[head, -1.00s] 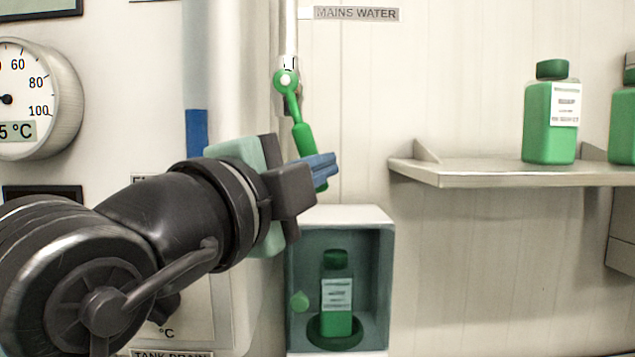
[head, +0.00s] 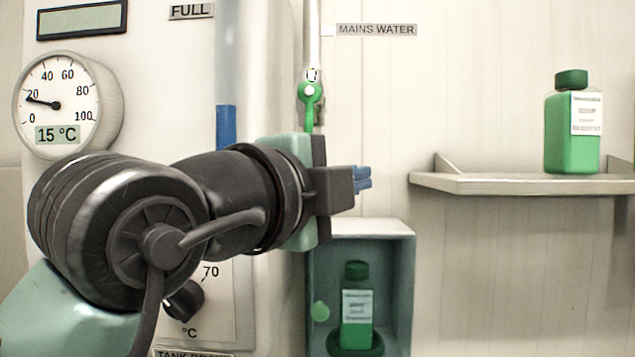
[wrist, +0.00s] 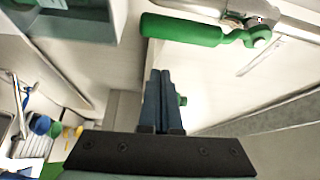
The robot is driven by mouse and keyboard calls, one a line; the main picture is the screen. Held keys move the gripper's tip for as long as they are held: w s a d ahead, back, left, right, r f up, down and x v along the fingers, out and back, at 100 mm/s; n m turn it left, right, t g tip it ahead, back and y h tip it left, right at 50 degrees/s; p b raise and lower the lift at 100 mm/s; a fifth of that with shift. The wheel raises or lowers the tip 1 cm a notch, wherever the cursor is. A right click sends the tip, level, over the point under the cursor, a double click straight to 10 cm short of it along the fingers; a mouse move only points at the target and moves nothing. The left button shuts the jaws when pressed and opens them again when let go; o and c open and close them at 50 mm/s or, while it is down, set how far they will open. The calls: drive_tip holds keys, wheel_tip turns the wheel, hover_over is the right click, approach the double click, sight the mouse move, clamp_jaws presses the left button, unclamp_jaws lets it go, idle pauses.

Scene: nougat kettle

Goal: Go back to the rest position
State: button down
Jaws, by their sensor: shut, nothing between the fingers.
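My gripper (head: 363,178) is shut and empty, its blue fingers pointing right in front of the wall in the head view. It also shows in the wrist view (wrist: 164,100), with the fingers pressed together. The green mains water valve lever (head: 309,95) is on the pipe just above and left of the fingers; my wrist hides its lower part. In the wrist view the lever's green handle (wrist: 182,29) lies beyond the fingertips, apart from them.
A cubby (head: 402,285) below my gripper holds a green bottle (head: 356,310). A shelf (head: 520,184) at right carries another green bottle (head: 572,130). The tank's gauge (head: 55,105) reads 15 °C. A black knob (head: 185,300) sits below my arm. The wall between gripper and shelf is clear.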

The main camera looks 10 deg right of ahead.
drive_tip(key=s+a+f+n+t+y+b, duration=0.1)
drive_tip(key=s+a+n+t+y, duration=0.5)
drive_tip(key=n, duration=0.7)
drive_tip(key=s+a+f+n+t+y+b, duration=0.1)
drive_tip(key=s+a+n+t+y, duration=0.5)
drive_tip(key=n, duration=0.7)
drive_tip(key=a+t+y+b, duration=0.1)
drive_tip(key=t, duration=0.1)
drive_tip(key=shift+f+n+t+b, duration=0.3)
drive_tip(key=shift+f+b, duration=0.05)
drive_tip(key=shift+b, duration=0.05)
